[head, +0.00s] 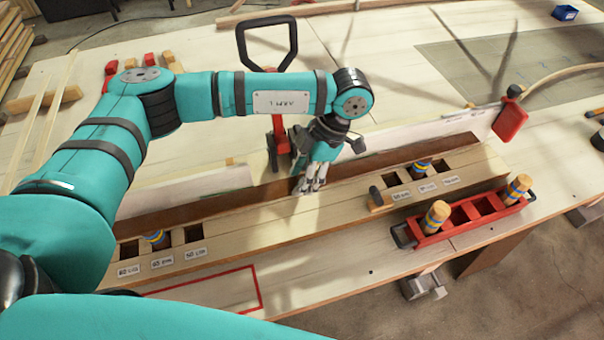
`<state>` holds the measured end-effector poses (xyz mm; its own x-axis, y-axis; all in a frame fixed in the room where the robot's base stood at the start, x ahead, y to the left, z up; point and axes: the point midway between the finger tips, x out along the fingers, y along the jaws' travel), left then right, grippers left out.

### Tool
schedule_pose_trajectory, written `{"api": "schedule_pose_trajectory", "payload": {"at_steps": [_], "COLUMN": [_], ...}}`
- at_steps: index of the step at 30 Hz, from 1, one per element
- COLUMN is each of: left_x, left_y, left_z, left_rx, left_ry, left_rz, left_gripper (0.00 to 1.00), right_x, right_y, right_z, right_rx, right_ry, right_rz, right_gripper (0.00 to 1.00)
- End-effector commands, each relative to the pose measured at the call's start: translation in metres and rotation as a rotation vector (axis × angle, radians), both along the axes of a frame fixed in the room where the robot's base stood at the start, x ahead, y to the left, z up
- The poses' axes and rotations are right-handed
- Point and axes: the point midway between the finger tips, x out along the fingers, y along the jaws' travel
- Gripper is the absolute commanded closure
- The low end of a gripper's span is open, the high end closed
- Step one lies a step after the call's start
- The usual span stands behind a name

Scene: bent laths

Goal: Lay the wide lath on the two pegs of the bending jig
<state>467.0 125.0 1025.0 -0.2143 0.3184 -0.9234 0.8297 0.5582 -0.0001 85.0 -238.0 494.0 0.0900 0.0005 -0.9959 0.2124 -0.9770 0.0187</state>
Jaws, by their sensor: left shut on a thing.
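The bending jig (270,222) is a long pale wooden beam with labelled square holes in two groups. One blue-and-yellow-banded peg (156,238) sits in the middle hole at the left. Another peg (422,164) sits in the middle hole at the right. A long dark brown strip, which looks like the wide lath (220,201), runs along the far side of the jig behind both pegs. My left gripper (310,187) points down at mid-length and is shut on it. Whether the lath touches the jig or hovers is unclear. My right gripper is out of view.
A red tray (461,230) with two more banded pegs (437,214) (517,188) stands in front of the jig at the right. A white board (440,130) stands behind the lath. Red clamps (280,140) (510,118) stand behind and at the right.

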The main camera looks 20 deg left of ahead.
Motion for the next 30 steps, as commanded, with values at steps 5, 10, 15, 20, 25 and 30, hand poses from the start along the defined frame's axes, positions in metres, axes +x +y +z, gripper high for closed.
{"api": "schedule_pose_trajectory", "payload": {"at_steps": [5, 10, 15, 20, 25, 30], "left_x": [0.0002, 0.0001, 0.0001, -0.0001, 0.0, 0.0008], "left_y": [-0.0001, 0.0, 0.0, 0.0001, 0.0, -0.001], "left_z": [-0.0015, -0.0014, -0.0015, -0.0018, -0.0017, 0.0012], "left_rx": [-0.001, -0.001, -0.001, 0.0, 0.0, -0.001], "left_ry": [-0.001, -0.001, -0.001, 0.0, 0.0, -0.001], "left_rz": [0.0, 0.0, 0.0, 0.0, 0.0, 0.0], "left_gripper": [0.55, 0.33, 0.31, 0.23, 0.23, 0.23], "right_x": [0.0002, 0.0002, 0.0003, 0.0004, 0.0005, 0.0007], "right_y": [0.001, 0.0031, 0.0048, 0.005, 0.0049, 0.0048], "right_z": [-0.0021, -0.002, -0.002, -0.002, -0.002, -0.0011], "right_rx": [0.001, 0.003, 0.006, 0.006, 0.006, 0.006], "right_ry": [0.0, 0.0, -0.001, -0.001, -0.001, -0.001], "right_rz": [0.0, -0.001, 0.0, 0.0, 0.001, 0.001], "right_gripper": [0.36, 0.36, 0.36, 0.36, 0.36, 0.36]}}
